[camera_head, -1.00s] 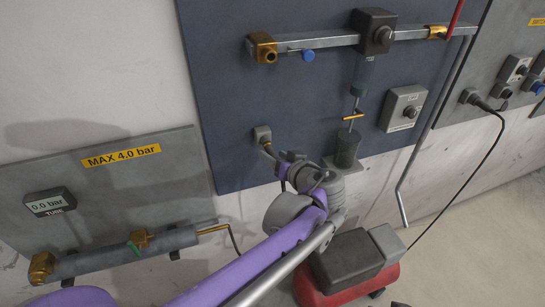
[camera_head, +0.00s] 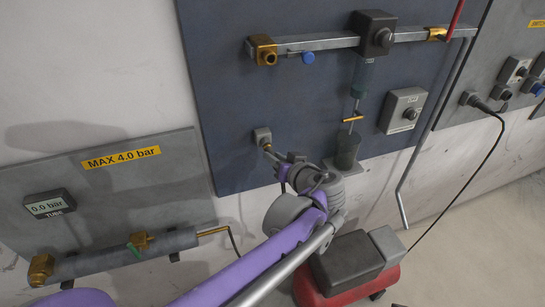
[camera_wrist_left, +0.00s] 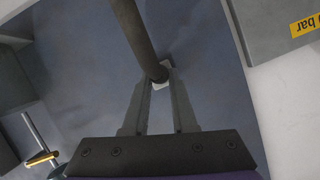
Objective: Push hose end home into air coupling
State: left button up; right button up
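The air coupling, a small grey block (camera_head: 262,136) with a brass nozzle, sits low on the left of the dark blue panel. My left gripper (camera_head: 284,166) is just below and right of it. In the left wrist view the two fingers (camera_wrist_left: 160,82) meet the end of a dark hose (camera_wrist_left: 141,38), which rises toward the top edge. The fingers appear closed around it. A small pale square behind the hose end may be the coupling. My wrist hides the join in the head view, so I cannot tell how far the hose is seated. My right gripper is out of view.
The auger unit with brass crossbar (camera_head: 354,120) and beaker (camera_head: 346,150) stands right of the gripper. A grey control box (camera_head: 403,110) is beyond. A red and black machine (camera_head: 348,268) stands below.

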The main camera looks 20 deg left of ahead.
pick_arm(q)
grip_shut()
jog(key=shift+s+d, duration=0.15)
jog(key=shift+s, duration=0.05)
jog(key=shift+s+d+f, duration=0.1)
jog(key=shift+s+d, duration=0.55)
jog(key=shift+s, duration=0.3)
jog(key=shift+s+d+f, duration=0.1)
jog(key=shift+s+d, duration=0.5)
jog(key=shift+s, duration=0.3)
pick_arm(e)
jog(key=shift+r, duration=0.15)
pick_arm(q)
jog(key=s+d+r+p, duration=0.2)
jog(key=s+r, duration=0.1)
jog(key=r, duration=1)
jog(key=s+d+r+p, duration=0.2)
jog(key=r+p, duration=0.1)
jog(key=r, duration=1)
jog(key=shift+s+r, duration=0.35)
jog(key=shift+s, duration=0.05)
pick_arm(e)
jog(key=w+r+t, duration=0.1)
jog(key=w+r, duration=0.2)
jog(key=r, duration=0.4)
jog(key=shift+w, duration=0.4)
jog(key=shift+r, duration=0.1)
